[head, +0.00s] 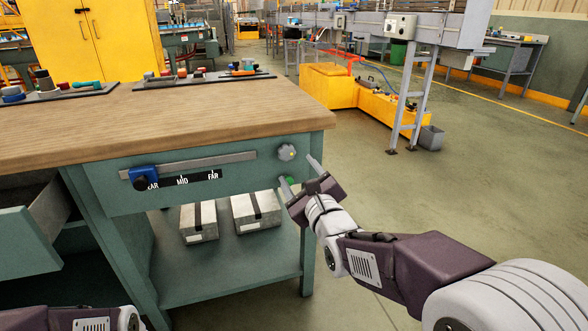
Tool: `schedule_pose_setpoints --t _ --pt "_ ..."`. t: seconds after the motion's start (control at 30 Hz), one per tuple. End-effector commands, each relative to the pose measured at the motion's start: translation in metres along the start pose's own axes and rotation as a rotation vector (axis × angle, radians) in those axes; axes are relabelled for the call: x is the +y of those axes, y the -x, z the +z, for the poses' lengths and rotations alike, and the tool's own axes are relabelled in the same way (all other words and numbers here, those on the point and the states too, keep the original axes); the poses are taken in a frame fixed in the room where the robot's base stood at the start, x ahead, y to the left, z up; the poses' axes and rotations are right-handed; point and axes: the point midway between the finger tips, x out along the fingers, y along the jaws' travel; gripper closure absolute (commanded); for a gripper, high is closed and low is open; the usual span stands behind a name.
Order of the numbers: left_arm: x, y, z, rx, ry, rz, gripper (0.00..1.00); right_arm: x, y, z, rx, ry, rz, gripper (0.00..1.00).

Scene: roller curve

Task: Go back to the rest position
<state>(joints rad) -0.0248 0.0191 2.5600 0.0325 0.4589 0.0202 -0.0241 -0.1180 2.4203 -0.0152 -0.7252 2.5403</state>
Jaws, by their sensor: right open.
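My right gripper (302,176) is open and empty, in front of the right end of the teal workbench (110,178). Its fingers point toward the bench front. One fingertip is close to the grey knob (286,152) there; I cannot tell whether they touch. A small green part (288,181) shows beside the other finger. Part of my left arm shows at the bottom left edge, but its gripper is out of the picture.
A blue slider (144,176) sits at the left end of a grey rail, by the first label. A drawer (28,240) stands open at the left. Two grey blocks (199,221) lie on the lower shelf. Floor (480,190) to the right is clear.

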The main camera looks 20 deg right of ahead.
Motion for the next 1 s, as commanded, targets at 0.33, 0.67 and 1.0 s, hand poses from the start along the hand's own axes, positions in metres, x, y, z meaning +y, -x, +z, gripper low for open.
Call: schedule_pose_setpoints --t 0.33,0.67,1.0 --pt "0.001 0.061 -0.006 0.000 0.000 0.000 0.36 0.069 0.048 -0.102 0.386 0.655 0.524 0.36" --pt "0.001 0.064 -0.006 0.000 0.000 0.000 0.36 0.128 0.175 -0.180 0.058 1.551 1.424 0.36" --pt "0.002 0.108 -0.011 -0.001 0.000 0.000 0.36 0.110 0.225 -0.151 -0.515 1.912 1.747 0.36"
